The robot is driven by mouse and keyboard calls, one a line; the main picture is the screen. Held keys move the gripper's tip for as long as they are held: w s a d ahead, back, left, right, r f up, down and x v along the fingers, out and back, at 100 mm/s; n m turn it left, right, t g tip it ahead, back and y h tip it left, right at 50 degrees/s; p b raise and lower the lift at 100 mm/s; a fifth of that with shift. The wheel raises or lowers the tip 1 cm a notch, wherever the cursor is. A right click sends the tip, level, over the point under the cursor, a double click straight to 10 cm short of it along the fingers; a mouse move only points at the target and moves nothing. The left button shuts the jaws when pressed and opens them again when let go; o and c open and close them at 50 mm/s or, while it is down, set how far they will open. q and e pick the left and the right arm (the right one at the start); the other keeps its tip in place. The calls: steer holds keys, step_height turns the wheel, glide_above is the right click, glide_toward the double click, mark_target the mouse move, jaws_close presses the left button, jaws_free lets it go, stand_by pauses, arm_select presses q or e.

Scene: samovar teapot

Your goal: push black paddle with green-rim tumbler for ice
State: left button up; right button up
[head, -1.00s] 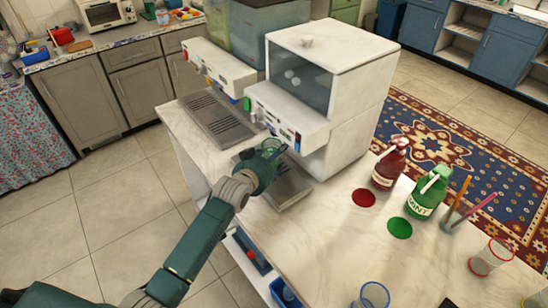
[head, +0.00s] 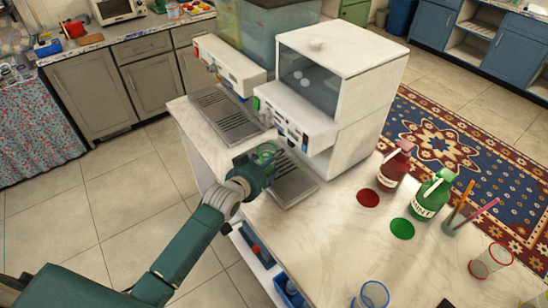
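My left gripper (head: 262,164) reaches in from the left to the front of the white ice machine (head: 308,124). It appears shut around the green-rim tumbler (head: 267,151), whose rim and upper part show between the fingers. The tumbler looks upright, above the metal drip tray (head: 293,184) and just in front of the machine's dispensing face. The black paddle cannot be made out clearly; it is small or hidden under the machine's front overhang. Whether the tumbler touches it cannot be told. My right gripper is not in view.
A second dispenser (head: 228,62) with its own drip tray (head: 226,114) stands to the left. Right of the ice machine are a red bottle (head: 393,170), a green mint bottle (head: 431,197), a straw holder (head: 450,224), a red-rim tumbler (head: 490,261) and a blue-rim tumbler (head: 372,295).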

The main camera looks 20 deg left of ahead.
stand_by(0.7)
arm_select(q)
steer(key=shift+s+a, duration=0.15)
steer(key=shift+s+a+r+p, duration=0.1)
steer(key=shift+s+a+p, duration=0.15)
steer(key=shift+p, duration=0.1)
steer(key=s+a+p, duration=0.1)
steer(key=s, duration=0.1)
steer(key=s+a+p, duration=0.1)
steer(key=s+a, duration=0.1)
steer(key=s+a+p, duration=0.1)
steer(key=s+a, duration=0.1)
steer(key=shift+s+p, duration=0.2)
steer(key=shift+p, duration=0.1)
steer(key=shift+s+a, duration=0.25)
steer(key=shift+s, duration=0.2)
